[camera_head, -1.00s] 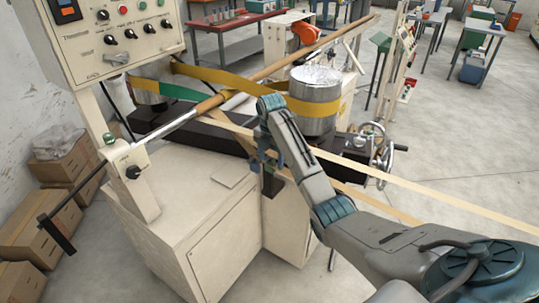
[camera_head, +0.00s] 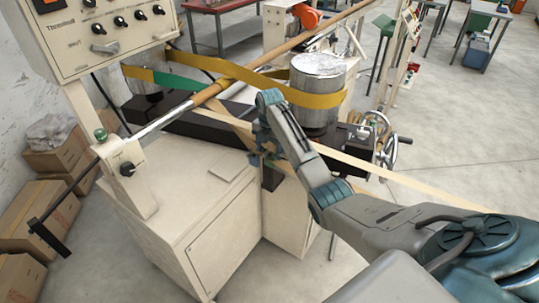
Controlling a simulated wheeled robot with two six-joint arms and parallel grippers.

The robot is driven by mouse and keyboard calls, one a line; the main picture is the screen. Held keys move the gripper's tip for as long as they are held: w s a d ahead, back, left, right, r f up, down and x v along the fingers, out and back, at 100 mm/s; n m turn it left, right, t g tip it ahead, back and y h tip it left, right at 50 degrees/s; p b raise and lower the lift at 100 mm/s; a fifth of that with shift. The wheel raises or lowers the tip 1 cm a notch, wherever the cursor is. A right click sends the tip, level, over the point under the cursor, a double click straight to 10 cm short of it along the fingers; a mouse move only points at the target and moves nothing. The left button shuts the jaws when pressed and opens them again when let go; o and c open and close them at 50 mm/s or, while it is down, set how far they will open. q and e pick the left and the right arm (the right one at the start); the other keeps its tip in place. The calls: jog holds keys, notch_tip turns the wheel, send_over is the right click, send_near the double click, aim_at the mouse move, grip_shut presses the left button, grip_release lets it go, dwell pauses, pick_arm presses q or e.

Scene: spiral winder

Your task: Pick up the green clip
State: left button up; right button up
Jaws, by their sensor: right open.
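I cannot make out a green clip for certain. My right gripper (camera_head: 263,150) is open, pointing down at the front of the winder, beside the pale strip. A small dark part (camera_head: 271,179) shows just below it against the cream cabinet; I cannot tell what it is. A green stretch of belt (camera_head: 174,80) lies to the left, joined to the yellow belt (camera_head: 235,80). My left gripper is not in view.
The winder has a silver drum (camera_head: 318,68), a long rod (camera_head: 225,86), a cream cabinet (camera_head: 215,215) and a handwheel (camera_head: 388,147). The control panel (camera_head: 105,30) stands at left, with cardboard boxes (camera_head: 35,210) on the floor. Open floor lies at right.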

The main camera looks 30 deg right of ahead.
aim_at(269, 150)
notch_tip(269, 150, down, 2)
jog(key=shift+w+f+p, duration=0.15)
jog(key=shift+f+p, duration=0.05)
jog(key=shift+p, duration=0.3)
jog(key=shift+a+f, duration=0.1)
jog(key=shift+f, duration=0.25)
jog(key=shift+s+a+f, duration=0.1)
jog(key=shift+s+f, duration=0.05)
jog(key=shift+s, duration=0.1)
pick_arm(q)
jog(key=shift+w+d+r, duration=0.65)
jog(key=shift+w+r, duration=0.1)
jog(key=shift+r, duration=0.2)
pick_arm(e)
jog(key=shift+w, duration=0.1)
jog(key=shift+w+d, duration=0.1)
jog(key=shift+d, duration=0.1)
jog(key=c, duration=1)
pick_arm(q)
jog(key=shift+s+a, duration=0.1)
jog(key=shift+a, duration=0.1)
pick_arm(e)
jog(key=shift+c, duration=0.2)
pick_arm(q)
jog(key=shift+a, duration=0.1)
pick_arm(e)
jog(key=shift+c, duration=0.2)
